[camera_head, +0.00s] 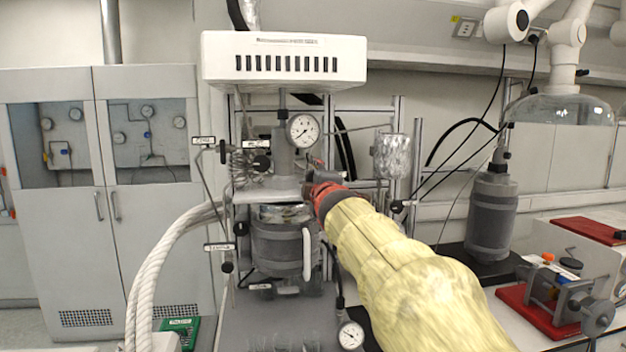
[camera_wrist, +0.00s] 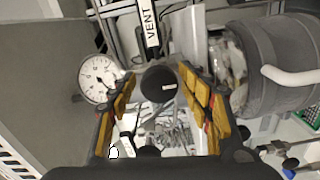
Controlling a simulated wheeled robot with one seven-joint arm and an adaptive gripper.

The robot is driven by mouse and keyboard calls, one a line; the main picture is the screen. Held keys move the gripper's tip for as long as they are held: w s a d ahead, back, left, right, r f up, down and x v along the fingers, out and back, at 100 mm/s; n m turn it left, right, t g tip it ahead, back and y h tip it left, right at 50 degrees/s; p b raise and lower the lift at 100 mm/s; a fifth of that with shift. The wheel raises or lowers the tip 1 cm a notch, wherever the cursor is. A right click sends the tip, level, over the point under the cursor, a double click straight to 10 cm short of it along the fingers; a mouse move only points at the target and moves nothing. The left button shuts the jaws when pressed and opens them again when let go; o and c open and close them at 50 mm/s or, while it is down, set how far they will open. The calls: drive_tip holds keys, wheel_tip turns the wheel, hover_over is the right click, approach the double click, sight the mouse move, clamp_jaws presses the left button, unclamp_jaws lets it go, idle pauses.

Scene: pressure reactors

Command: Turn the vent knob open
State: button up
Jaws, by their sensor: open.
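The vent knob (camera_wrist: 160,86) is a round dark knob with a short white mark on its face, in the middle of the wrist view. A black-and-white tag reading VENT (camera_wrist: 150,22) is just above it. My gripper (camera_wrist: 157,80) is open, with one yellow-padded finger on each side of the knob. I cannot tell whether either pad touches it. In the head view my gripper (camera_head: 312,184) is red and dark at the end of my yellow-sleeved arm, against the reactor's upper right side. The vent knob is hidden there.
A pressure gauge (camera_head: 302,130) stands just above my gripper, and the grey reactor vessel (camera_head: 285,245) is below. The gauge is close to the left finger in the wrist view. Other tagged valves (camera_head: 241,229) and thin pipes crowd the frame.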

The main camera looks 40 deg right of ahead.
drive_tip(key=v, duration=0.7)
drive_tip(key=shift+s+a, duration=0.2)
drive_tip(key=shift+s, duration=0.15)
